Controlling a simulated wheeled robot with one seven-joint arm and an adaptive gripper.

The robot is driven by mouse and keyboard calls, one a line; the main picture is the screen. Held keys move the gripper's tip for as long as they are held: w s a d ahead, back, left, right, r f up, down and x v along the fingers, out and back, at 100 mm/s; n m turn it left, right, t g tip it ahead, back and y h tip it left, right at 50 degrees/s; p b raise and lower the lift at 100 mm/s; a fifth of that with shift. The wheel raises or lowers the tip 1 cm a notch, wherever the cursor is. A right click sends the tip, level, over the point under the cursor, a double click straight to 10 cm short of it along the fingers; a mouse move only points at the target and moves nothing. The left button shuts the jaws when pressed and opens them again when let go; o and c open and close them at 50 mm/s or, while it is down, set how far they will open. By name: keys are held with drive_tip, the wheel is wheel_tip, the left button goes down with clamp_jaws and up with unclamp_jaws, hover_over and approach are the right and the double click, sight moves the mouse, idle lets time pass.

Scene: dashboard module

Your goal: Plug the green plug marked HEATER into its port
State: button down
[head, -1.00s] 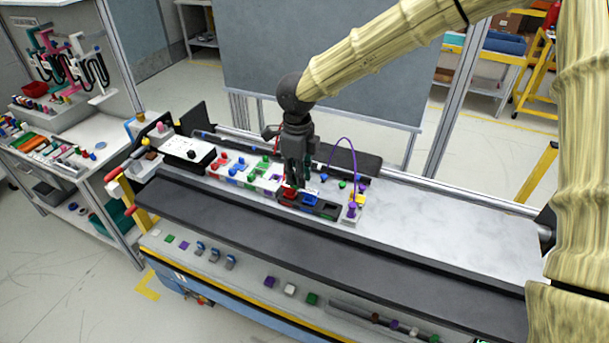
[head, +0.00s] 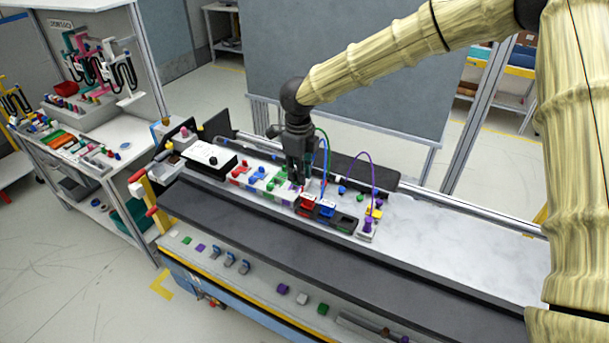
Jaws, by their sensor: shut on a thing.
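My gripper (head: 299,181) points down, shut, over the right end of the white port board (head: 240,183), left of the black holder. A green cable (head: 326,140) arcs from beside it, so it appears shut on the green plug, which the fingers hide. The board carries red, blue and green (head: 281,178) blocks. I cannot read the HEATER mark or tell whether the plug touches a port. The black holder (head: 352,231) has a red plug (head: 308,202), a blue plug (head: 327,208) and a dark, seemingly empty slot at its right end.
A purple plug (head: 367,225) with an arched purple cable (head: 357,156) stands right of the holder, near a yellow block (head: 376,214). A blue cable (head: 325,165) rises close beside my gripper. The white bench top (head: 460,235) to the right is clear.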

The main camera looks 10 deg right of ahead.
drive_tip(key=w+a, duration=0.5)
drive_tip(key=w, duration=0.4)
drive_tip(key=shift+a, duration=0.25)
idle(0.4)
idle(0.4)
drive_tip(key=shift+f+b, duration=0.9)
drive_tip(key=shift+f, duration=2)
drive_tip(key=shift+p, duration=0.7)
drive_tip(key=shift+f, duration=1.3)
idle(0.3)
drive_tip(key=shift+r, duration=0.2)
drive_tip(key=shift+r, duration=0.65)
drive_tip(key=shift+r, duration=0.1)
